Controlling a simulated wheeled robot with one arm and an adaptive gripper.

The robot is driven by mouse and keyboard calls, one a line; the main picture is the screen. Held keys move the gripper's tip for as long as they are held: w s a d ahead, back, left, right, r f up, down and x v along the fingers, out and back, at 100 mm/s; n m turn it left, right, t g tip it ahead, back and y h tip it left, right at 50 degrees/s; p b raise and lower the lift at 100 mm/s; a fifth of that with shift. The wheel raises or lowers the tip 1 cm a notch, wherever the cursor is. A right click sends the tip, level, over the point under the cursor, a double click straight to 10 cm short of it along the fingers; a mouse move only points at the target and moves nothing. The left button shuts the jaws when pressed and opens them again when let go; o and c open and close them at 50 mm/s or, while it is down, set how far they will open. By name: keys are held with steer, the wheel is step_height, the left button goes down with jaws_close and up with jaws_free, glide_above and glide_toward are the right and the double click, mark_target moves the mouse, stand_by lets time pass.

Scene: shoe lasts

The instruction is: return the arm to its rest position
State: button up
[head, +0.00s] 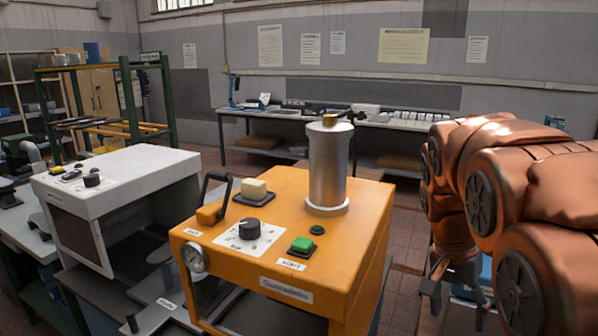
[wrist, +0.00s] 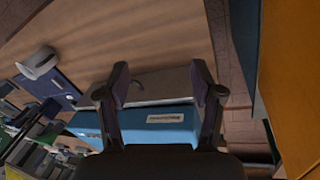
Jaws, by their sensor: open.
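My arm is folded at the right of the head view, with copper-coloured links. My gripper (head: 458,292) hangs low at the end of it, to the right of the orange machine (head: 345,255) and apart from it. In the wrist view my gripper (wrist: 160,82) shows two dark fingers spread apart with nothing held between them. Beyond the fingers are a blue box (wrist: 160,120) with a white label and a grey flat part on a brown wooden surface (wrist: 150,40). I cannot tell how far below the fingers the box lies.
The orange machine carries a metal cylinder (head: 327,165), a green button (head: 301,245) and a black knob. A white machine (head: 125,190) stands to its left. A long bench (head: 380,123) runs along the back wall. Floor shows between the orange machine and that bench.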

steer(key=s+a+f+n, duration=0.3)
steer(key=s, duration=0.4)
steer(key=s+a+f+n+y, duration=0.1)
steer(key=s+a+f+n, duration=0.2)
steer(key=s, duration=0.4)
steer(key=s+a+f+n+y, duration=0.1)
steer(key=s+a+f+n, duration=0.2)
steer(key=s, duration=0.4)
steer(key=shift+s+f+g, duration=0.3)
steer(key=shift+f, duration=0.15)
steer(key=shift+c, duration=0.4)
